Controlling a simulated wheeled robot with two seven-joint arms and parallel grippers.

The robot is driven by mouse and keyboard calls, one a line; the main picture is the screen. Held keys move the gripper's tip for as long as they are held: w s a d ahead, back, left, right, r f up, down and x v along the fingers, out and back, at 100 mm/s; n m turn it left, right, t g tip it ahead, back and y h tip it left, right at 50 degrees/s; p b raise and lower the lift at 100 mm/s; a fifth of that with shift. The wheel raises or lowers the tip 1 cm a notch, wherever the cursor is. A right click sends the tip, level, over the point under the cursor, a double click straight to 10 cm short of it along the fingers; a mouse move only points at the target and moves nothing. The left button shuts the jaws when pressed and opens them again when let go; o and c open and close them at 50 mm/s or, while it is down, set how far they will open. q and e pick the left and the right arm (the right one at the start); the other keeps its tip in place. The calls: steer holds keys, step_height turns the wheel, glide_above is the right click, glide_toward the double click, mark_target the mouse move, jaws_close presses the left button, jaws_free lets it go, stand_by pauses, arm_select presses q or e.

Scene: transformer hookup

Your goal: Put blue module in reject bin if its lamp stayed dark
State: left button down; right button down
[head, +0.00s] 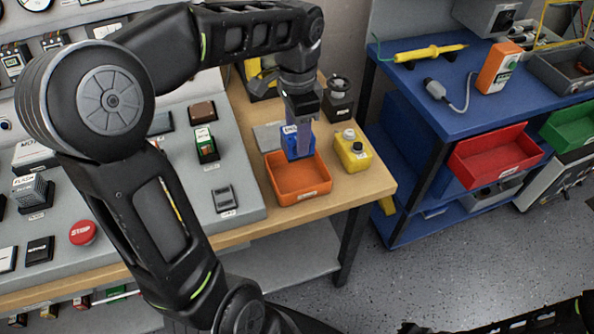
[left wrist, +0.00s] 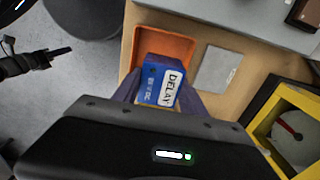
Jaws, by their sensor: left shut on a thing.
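My left gripper (head: 299,135) points down over the orange bin (head: 302,185) at the right end of the bench. It is shut on the blue module (head: 292,144). The bin's label is too small to read. No lamp on the module can be made out. What seems to be my right gripper (left wrist: 62,51) shows small in the left wrist view.
A yellow container (head: 353,155) stands right beside the orange bin. A flat grey plate (head: 268,136) lies behind it. A grey sloped panel with modules and a red STOP button (head: 82,232) fills the left. A blue cart carries a red bin (head: 495,156) and a green bin (head: 573,126).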

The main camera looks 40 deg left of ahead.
arm_select(q)
glide_above(297, 179)
step_height(297, 179, down, 6)
steer(key=shift+f, duration=0.15)
stand_by(0.4)
steer(key=shift+f, duration=1.85)
steer(key=shift+f, duration=0.15)
steer(key=c, duration=0.6)
jaws_free()
steer(key=shift+c, duration=0.2)
